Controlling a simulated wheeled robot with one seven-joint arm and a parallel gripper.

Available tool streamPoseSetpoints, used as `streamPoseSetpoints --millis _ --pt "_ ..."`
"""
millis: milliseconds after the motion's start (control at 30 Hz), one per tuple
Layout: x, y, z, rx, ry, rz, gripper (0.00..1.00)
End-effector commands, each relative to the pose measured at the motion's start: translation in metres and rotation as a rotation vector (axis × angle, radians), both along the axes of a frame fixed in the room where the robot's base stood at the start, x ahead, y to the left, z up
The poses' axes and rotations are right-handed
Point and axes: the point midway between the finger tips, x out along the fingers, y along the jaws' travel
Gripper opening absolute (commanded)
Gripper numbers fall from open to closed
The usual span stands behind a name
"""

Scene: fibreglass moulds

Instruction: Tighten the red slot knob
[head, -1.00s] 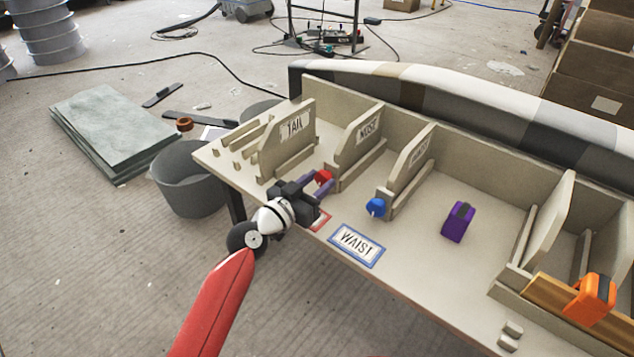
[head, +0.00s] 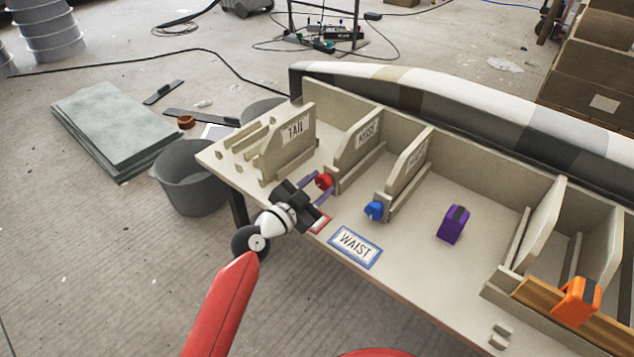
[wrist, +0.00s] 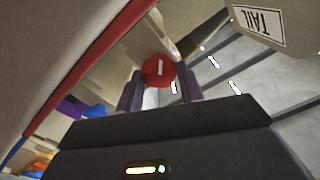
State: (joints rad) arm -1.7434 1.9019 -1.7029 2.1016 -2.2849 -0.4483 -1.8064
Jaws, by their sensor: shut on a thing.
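The red slot knob (head: 324,181) sits at the front end of the second upright divider, right of the TAIL board (head: 293,130). It has a pale line across its round face, upright in the wrist view (wrist: 159,70). My gripper (head: 316,187) reaches it from the front, with one purple-grey finger on each side of it. In the wrist view my gripper (wrist: 160,90) has its fingertips closed against the knob's two sides. The fingers hide part of the knob's sides.
A blue knob (head: 374,210) stands on the divider to the right. A purple clamp (head: 454,224) and an orange clamp (head: 577,301) are farther right. A grey bucket (head: 187,178) stands left of the bench.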

Motion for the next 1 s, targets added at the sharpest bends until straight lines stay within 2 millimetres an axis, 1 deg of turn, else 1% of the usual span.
streamPoseSetpoints --millis 200,400,933,967,1000 --pt "0.0 -0.0001 0.0004 0.097 -0.078 0.001 0.14" --pt "-0.0001 -0.0003 0.0001 0.15 -0.119 0.001 0.14" --pt "-0.0002 -0.0004 -0.0001 0.169 -0.133 0.0 0.14" --pt "-0.0001 -0.0004 -0.0001 0.169 -0.133 0.0 0.41" --pt "-0.0002 -0.0004 -0.0001 0.169 -0.133 0.0 0.46"
